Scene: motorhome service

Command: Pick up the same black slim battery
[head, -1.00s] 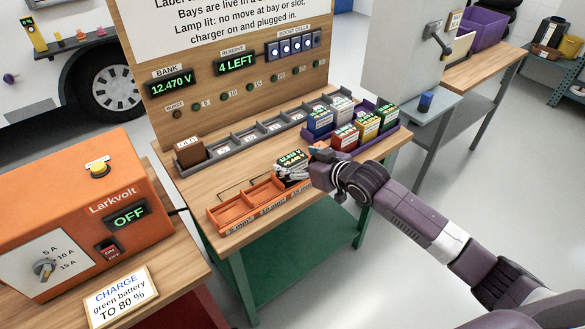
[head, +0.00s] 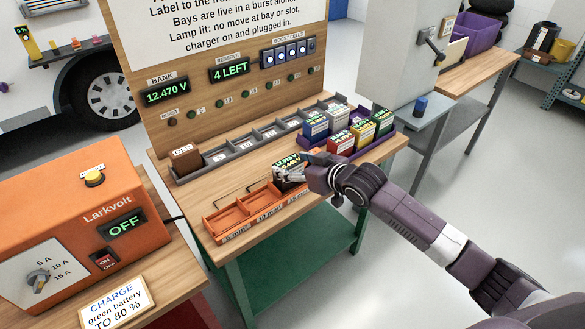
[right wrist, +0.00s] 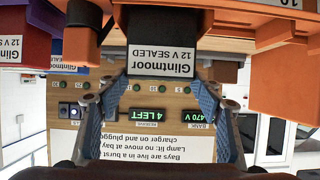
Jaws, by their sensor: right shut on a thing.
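The black slim battery (head: 287,161) is at the right end of the orange tray (head: 213,225), with its lit readout on top. My right gripper (head: 293,175) is shut on it from the right and front. In the right wrist view, which is upside down, its white label (right wrist: 162,62) reads Glintmoor 12 V SEALED between the two fingers of my right gripper (right wrist: 160,88). The battery looks slightly raised; whether its bottom is clear of the tray is hidden. My left gripper is not in view.
A purple tray (head: 373,150) with blue, red, yellow and green batteries stands close to the right. A grey slotted rack (head: 228,160) runs behind, with a brown block (head: 185,158) at its left end. The orange charger (head: 75,215) at left reads OFF.

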